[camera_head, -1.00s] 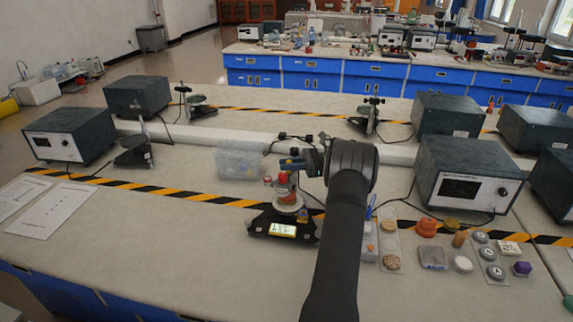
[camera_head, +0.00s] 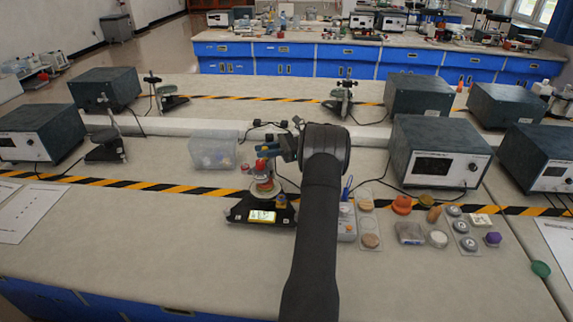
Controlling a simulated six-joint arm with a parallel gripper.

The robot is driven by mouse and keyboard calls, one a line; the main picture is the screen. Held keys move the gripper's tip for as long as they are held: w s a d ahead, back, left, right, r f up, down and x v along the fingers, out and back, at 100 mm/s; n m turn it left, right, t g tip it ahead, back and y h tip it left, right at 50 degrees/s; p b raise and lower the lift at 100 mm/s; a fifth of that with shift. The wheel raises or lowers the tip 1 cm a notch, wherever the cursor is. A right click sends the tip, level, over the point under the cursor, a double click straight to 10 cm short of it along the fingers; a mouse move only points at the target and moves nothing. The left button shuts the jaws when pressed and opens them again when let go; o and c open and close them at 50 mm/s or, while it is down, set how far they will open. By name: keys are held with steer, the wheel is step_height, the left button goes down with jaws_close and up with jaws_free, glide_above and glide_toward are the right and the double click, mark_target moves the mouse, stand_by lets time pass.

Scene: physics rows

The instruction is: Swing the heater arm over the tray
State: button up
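A small black instrument with a lit yellow display (camera_head: 262,216) stands on the bench at centre. A pale round tray (camera_head: 265,190) sits on top of it, partly covered. A red and orange upright part (camera_head: 262,168), seemingly the heater arm, stands at the tray. Whether it lies over the tray or beside it is too small to tell. My gripper (camera_head: 270,149) is just above and behind this part, at the end of my dark arm. Its blue tip is close to the red top; I cannot tell whether they touch. The fingers are too small to show open or shut.
A clear plastic bin (camera_head: 213,152) with small items stands behind left. Sample dishes (camera_head: 402,205) and several small pieces lie to the right. Dark power-supply boxes (camera_head: 438,155) stand at the back right, with cables on the bench. The front left bench (camera_head: 130,240) is clear.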

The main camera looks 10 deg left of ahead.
steer(key=w+a+m+t+h, duration=0.15)
steer(key=a+m+t, duration=0.25)
steer(key=m+t, duration=0.85)
steer(key=s+d+n+t, duration=0.1)
steer(key=s+d, duration=0.3)
steer(key=d, duration=0.4)
steer(key=s+d+n+t, duration=0.2)
steer(key=s+d, duration=0.2)
steer(key=d, duration=0.3)
steer(key=s+d+f+n+g+h, duration=0.1)
steer(key=s+d+f+g+h, duration=0.1)
steer(key=g, duration=0.1)
steer(key=s+d+f+n+g+h, duration=0.2)
steer(key=s+d+f+g+h, duration=0.1)
steer(key=s+d+f+n+g+h, duration=0.1)
steer(key=s+d+f+g+h, duration=0.1)
steer(key=s+f+g+h, duration=0.1)
steer(key=shift+s+d+f+n, duration=0.15)
steer(key=shift+s+f+n, duration=0.05)
steer(key=shift+n, duration=0.15)
steer(key=d+h, duration=0.1)
steer(key=d, duration=0.1)
steer(key=d+h, duration=0.1)
steer(key=d, duration=0.1)
steer(key=d+n+h, duration=0.1)
steer(key=shift+s+d+f+g+h, duration=0.15)
steer(key=shift+s+d+g+h, duration=0.1)
steer(key=shift+s+d+h, duration=0.15)
steer(key=shift+d+h, duration=0.35)
steer(key=shift+d, duration=0.4)
